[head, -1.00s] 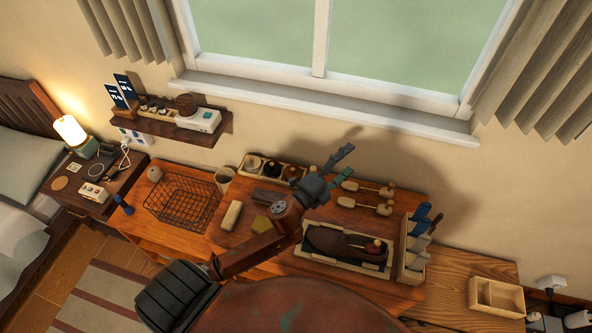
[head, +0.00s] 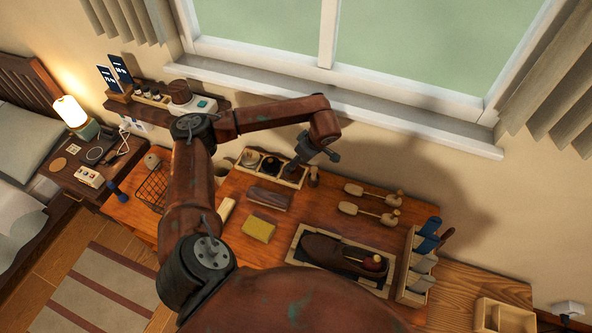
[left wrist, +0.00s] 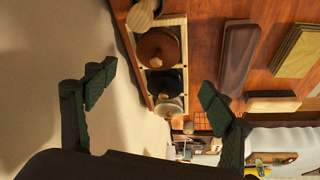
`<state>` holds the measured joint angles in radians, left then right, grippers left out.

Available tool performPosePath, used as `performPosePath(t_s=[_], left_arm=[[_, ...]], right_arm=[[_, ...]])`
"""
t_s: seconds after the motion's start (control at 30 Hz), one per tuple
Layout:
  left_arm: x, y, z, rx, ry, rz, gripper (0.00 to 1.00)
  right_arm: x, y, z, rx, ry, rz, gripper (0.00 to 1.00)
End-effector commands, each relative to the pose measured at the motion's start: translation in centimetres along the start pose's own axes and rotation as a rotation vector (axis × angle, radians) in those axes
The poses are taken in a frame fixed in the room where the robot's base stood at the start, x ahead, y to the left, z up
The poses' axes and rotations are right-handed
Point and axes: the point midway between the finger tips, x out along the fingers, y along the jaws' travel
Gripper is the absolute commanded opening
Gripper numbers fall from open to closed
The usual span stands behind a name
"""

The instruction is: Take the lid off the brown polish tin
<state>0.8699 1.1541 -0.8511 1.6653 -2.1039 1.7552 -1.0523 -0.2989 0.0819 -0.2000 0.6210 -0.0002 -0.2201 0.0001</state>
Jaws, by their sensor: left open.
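The brown polish tin (left wrist: 158,47) sits in a pale wooden tray (left wrist: 125,35), beside a black tin (left wrist: 162,82) and a pale tin (left wrist: 172,106). A round brown top with a knob shows on it. In the head view the tray (head: 276,178) stands at the back of the wooden table, and my left gripper (head: 312,160) is above its right end, partly hiding the brown tin. In the left wrist view my left gripper (left wrist: 155,97) is open, its fingers wide apart and nothing between them. My right gripper is not in view.
A shoe (head: 335,252) in a box lies to the right. The wall and window sill (head: 350,105) are close behind.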

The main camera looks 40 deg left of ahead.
Motion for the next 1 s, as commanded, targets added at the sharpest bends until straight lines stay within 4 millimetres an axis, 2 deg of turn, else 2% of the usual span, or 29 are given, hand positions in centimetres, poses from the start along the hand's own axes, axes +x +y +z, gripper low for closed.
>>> performPosePath(t_s=[0.03, 0.1, 0.37, 0.7, 1.0], left_arm=[[0.9, -0.1, 0.3, 0.003, 0.003, -0.006, 0.76], [1.3, -0.2, 0.2, 0.002, 0.006, -0.008, 0.76], [3.7, 0.0, 0.1, 0.002, 0.004, -0.009, 0.76], [8.1, 0.6, 0.1, 0.004, 0.003, -0.006, 0.76], [8.5, 0.7, 0.1, 0.004, 0.003, -0.005, 0.75]], right_arm=[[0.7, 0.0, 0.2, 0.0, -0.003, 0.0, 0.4], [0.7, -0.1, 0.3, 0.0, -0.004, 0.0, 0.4], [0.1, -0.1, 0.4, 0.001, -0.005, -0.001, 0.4], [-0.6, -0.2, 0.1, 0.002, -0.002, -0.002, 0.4], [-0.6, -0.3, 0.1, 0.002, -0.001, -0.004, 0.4]])
